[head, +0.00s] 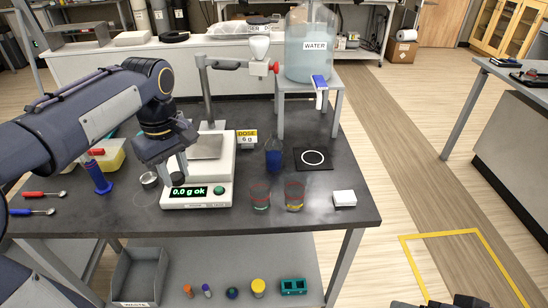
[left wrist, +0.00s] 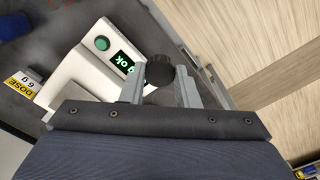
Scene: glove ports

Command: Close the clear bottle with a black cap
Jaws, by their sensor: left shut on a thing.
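My left gripper (head: 176,170) is above the front left of the scale, shut on a small dark round thing that looks like the black cap (head: 177,178). In the left wrist view the cap (left wrist: 160,71) sits between the fingertips of the left gripper (left wrist: 160,84). Dark parts at the bottom edge look like my right gripper (head: 450,302), mostly cut off.
The white scale (head: 205,185) reads 0.0 g ok. Two clear cups (head: 260,196) (head: 294,196) and a white box (head: 344,198) stand at the front. A black mat with a white ring (head: 325,165) lies right of the bottle. A water jug (head: 312,62) stands behind.

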